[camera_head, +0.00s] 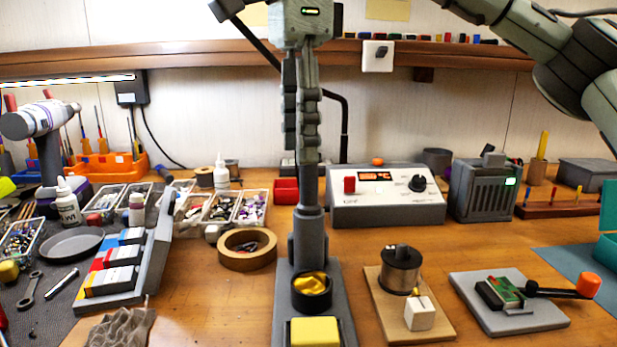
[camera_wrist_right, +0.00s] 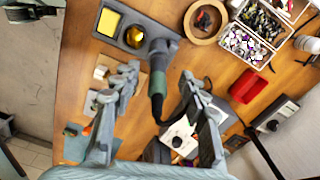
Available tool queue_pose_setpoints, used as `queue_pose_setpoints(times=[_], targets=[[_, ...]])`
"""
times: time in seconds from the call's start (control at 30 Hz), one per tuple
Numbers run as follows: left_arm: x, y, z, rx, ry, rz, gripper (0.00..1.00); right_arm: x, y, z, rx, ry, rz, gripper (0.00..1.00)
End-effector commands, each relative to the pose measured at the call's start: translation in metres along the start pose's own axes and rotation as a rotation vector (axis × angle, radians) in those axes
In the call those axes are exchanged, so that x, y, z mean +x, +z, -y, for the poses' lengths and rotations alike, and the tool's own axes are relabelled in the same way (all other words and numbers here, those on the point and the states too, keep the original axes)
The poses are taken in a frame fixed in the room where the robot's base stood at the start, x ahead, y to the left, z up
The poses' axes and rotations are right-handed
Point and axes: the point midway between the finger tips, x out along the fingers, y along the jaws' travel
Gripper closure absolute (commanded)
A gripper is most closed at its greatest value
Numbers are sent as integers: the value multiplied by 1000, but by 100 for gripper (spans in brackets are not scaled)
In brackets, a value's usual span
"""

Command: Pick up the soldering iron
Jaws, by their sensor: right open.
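The soldering iron (camera_wrist_right: 157,82) has a dark green and black handle and sits in a grey holder on its stand, as the right wrist view shows. A black cable runs from the handle toward the soldering station. In the head view the stand (camera_head: 341,292) is at the centre front, and my gripper hides most of the iron's handle. My right gripper (camera_head: 300,148) points down above the holder, open. In the right wrist view its two fingers (camera_wrist_right: 158,76) appear on either side of the handle; I cannot tell whether they touch it. My left gripper is not in view.
The soldering station (camera_head: 386,212) stands behind the stand. A tape roll (camera_head: 247,262) is to the left, and a solder spool (camera_head: 400,280) on a wooden board is to the right. A circuit board holder (camera_head: 508,318) lies further right. Bare wood shows between these things.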

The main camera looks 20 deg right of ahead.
Motion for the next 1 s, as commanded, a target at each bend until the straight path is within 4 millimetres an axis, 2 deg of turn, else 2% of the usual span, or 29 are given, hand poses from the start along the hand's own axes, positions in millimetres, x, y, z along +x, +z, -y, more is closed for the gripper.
queue_pose_setpoints(times=[0.17,0.37,0.5,0.77,1.0], targets=[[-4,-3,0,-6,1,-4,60,7,-1,0,-1,1,1,56],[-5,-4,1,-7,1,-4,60,35,-11,-2,0,2,0,56],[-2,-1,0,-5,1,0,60,51,-10,-2,-2,0,2,56],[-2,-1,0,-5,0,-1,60,55,-9,-2,-2,0,2,56],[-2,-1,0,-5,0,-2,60,54,-9,-2,-2,0,2,84]])
